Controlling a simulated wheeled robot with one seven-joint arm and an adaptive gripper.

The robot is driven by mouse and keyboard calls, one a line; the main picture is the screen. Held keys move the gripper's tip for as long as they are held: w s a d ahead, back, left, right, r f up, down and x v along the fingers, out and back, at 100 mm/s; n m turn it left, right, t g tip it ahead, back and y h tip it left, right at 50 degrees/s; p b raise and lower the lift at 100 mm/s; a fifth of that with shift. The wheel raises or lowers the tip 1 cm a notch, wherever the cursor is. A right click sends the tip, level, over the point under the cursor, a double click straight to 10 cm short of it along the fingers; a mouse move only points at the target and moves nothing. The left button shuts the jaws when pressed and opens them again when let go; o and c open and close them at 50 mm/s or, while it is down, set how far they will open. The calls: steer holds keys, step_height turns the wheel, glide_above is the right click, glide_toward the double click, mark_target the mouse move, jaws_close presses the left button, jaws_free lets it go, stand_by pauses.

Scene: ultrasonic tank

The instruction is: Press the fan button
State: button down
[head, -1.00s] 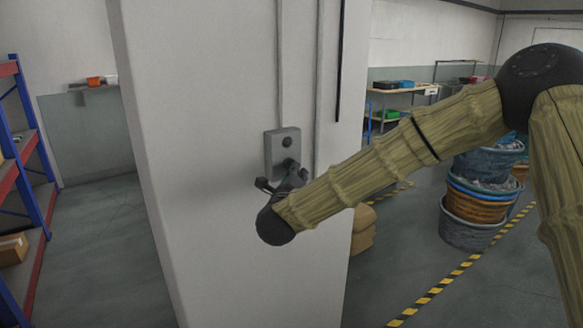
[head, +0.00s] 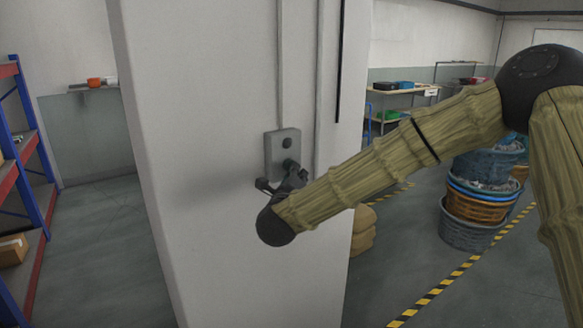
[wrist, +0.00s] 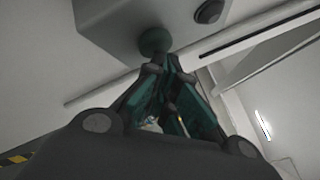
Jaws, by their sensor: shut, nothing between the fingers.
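A grey control box (head: 270,148) is mounted on the white pillar. It has a dark round upper button (head: 286,142) and a lower round button (head: 288,163), partly covered by my gripper. I cannot read a label saying which is the fan button. In the wrist view the upper button (wrist: 209,12) is to the right and the lower button (wrist: 154,40) is just beyond the fingertips. My gripper (wrist: 165,62) is shut and empty, its tips right at the lower button. I cannot tell for sure whether they touch or press it.
The white pillar (head: 225,230) fills the middle, with thin conduits running up from the box area. Blue and red shelving (head: 30,160) stands at the left. Stacked tubs (head: 470,220) stand at the right behind a yellow-black floor line (head: 450,280).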

steer(key=shift+w+a+f+b, duration=0.1)
steer(key=shift+w+a+b, duration=0.1)
steer(key=shift+b, duration=0.25)
stand_by(0.5)
steer(key=shift+s+b, duration=0.1)
steer(key=shift+b, duration=0.35)
steer(key=shift+s+d, duration=0.1)
steer(key=s+d+b, duration=0.2)
steer(key=s+d, duration=0.1)
steer(key=s, duration=0.2)
steer(key=shift+d, duration=0.25)
stand_by(0.4)
